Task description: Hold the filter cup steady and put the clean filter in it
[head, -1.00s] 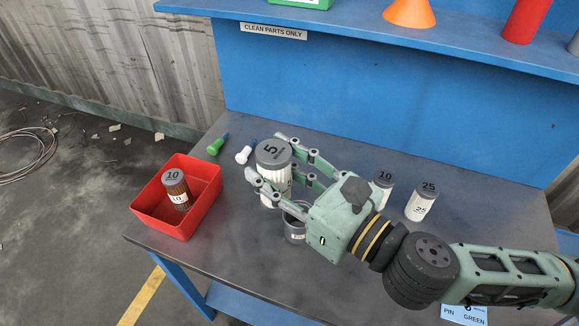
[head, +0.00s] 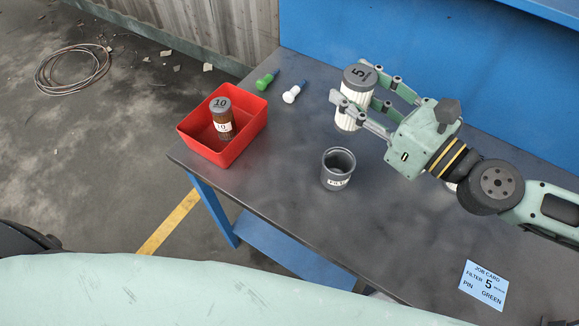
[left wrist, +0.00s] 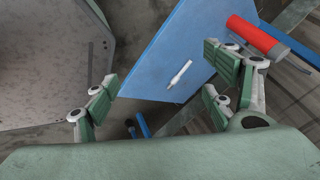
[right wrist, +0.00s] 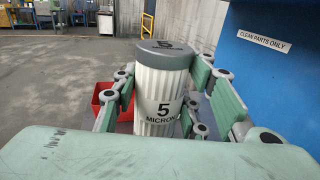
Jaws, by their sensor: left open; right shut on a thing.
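The clean filter (head: 346,119), white and pleated with a grey cap marked 5, is upright in my right gripper (head: 352,88), shut around it. In the right wrist view the filter (right wrist: 162,88) reads 5 MICRON between the fingers. The dark grey filter cup (head: 338,181) stands upright on the table, its mouth open and no filter visible in it. The held filter is apart from the cup, behind it and slightly right in the head view. My left gripper (left wrist: 163,75) is open and empty in the left wrist view; it is outside the head view.
A red bin (head: 240,147) holds a brown filter (head: 222,118) marked 10. A green pin (head: 266,80) and a white pin (head: 294,92) lie behind it. A job card (head: 484,286) lies at the front right. The table around the cup is clear.

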